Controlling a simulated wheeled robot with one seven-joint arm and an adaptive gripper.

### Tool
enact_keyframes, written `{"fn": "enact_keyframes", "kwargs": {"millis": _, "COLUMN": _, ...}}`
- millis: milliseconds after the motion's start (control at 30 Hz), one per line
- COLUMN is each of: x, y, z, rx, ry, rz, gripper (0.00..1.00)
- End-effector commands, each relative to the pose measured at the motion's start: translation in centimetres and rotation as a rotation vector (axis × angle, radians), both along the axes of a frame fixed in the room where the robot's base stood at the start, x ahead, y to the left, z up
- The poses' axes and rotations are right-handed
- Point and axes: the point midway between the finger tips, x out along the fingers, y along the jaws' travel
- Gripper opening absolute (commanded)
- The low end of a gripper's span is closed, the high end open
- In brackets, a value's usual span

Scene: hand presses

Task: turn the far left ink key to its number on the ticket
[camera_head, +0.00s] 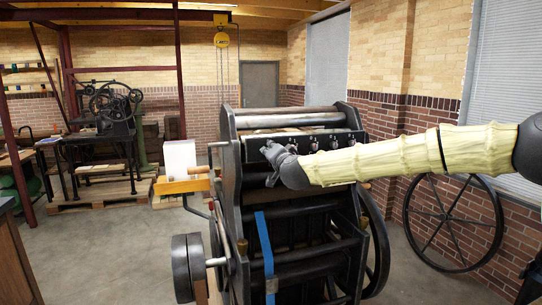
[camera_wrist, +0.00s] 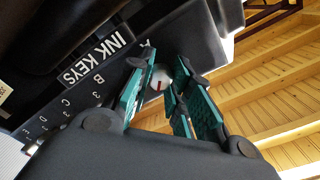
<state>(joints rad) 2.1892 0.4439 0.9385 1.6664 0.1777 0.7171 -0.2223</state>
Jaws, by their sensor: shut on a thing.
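The black ink key bar (camera_head: 318,135) runs across the top of the press. My gripper (camera_head: 270,158) is at its left end and hides the far left key in the head view. The key's exact setting is unclear. No ticket number is readable.
A white board (camera_head: 179,159) stands left of the press. A large spoked wheel (camera_head: 452,222) leans by the right wall. Floor is clear at the front left.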

Motion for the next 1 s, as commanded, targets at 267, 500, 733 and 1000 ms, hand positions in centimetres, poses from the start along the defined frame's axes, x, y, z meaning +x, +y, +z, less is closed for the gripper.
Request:
{"fn": "enact_keyframes", "kwargs": {"millis": 267, "x": 0.1, "y": -0.1, "z": 0.0, "rx": 0.003, "ry": 0.0, "rz": -0.002, "gripper": 0.0}}
{"fn": "enact_keyframes", "kwargs": {"millis": 500, "x": 0.0, "y": -0.1, "z": 0.0, "rx": 0.002, "ry": 0.001, "rz": -0.001, "gripper": 0.43}}
{"fn": "enact_keyframes", "kwargs": {"millis": 733, "x": 0.0, "y": 0.0, "z": 0.0, "rx": 0.002, "ry": 0.001, "rz": 0.0, "gripper": 0.43}}
{"fn": "enact_keyframes", "kwargs": {"millis": 1000, "x": -1.7, "y": -0.5, "z": 0.2, "rx": 0.001, "ry": -0.001, "rz": 0.0, "gripper": 0.43}}
